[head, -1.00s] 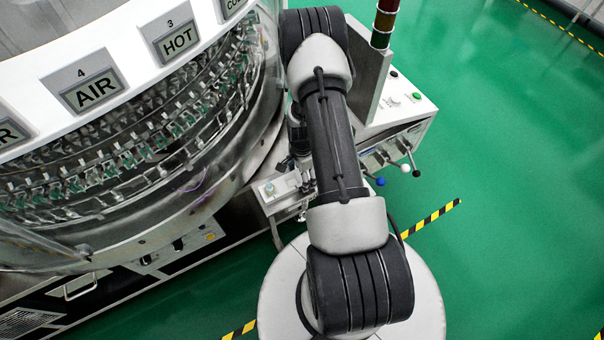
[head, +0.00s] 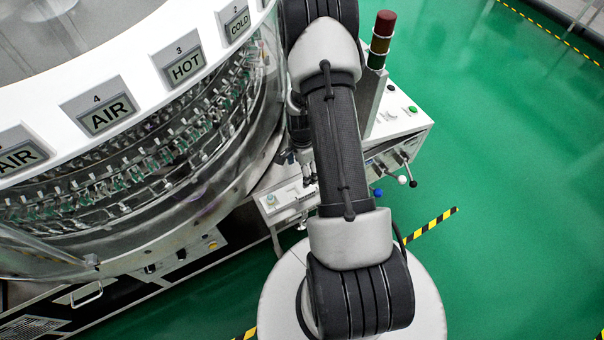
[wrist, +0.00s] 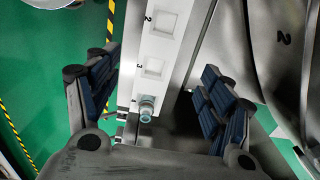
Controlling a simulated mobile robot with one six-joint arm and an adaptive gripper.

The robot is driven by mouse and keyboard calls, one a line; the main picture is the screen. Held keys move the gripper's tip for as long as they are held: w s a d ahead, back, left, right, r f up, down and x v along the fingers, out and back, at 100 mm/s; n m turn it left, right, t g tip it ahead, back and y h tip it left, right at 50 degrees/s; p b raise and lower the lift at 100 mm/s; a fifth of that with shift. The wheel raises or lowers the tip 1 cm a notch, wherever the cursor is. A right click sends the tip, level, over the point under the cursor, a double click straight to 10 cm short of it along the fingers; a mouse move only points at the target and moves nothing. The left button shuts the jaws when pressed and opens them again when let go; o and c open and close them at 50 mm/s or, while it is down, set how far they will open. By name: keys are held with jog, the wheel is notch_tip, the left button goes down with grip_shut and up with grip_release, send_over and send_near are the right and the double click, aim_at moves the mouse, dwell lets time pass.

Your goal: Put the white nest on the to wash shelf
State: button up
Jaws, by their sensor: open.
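In the wrist view my gripper (wrist: 160,65) is open, with its dark blue padded fingers wide apart and nothing between them in contact. Beyond and between the fingers lies a narrow white shelf (wrist: 133,82) with square recesses marked 2 and 3. A small pale blue-grey cylindrical piece (wrist: 147,108) stands near its end. The shelf also shows in the head view (head: 288,207), beside the washer, with a small bluish piece (head: 270,199) on it. My gripper there is mostly hidden by my arm. I cannot make out a white nest for certain, nor a shelf label.
The round washer (head: 150,205), with AIR, HOT and COLD signs, fills the left. A white control box (head: 408,122) with buttons, levers and a signal tower (head: 380,40) stands right of my arm. Green floor (head: 510,180) at the right is open.

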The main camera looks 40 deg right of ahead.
jog(key=w+a+r+n+t, duration=0.1)
jog(key=a+r+n, duration=0.35)
jog(key=r, duration=0.85)
jog(key=w+a+r+n+t, duration=0.1)
jog(key=a+r+n, duration=0.4)
jog(key=r, duration=0.8)
jog(key=s+a+r+n+t, duration=0.2)
jog(key=s+a+r+n, duration=0.9)
jog(key=s, duration=0.6)
jog(key=shift+a+r+t, duration=0.3)
jog(key=shift+a+r, duration=1.1)
jog(key=shift+r, duration=0.15)
jog(key=shift+w, duration=0.1)
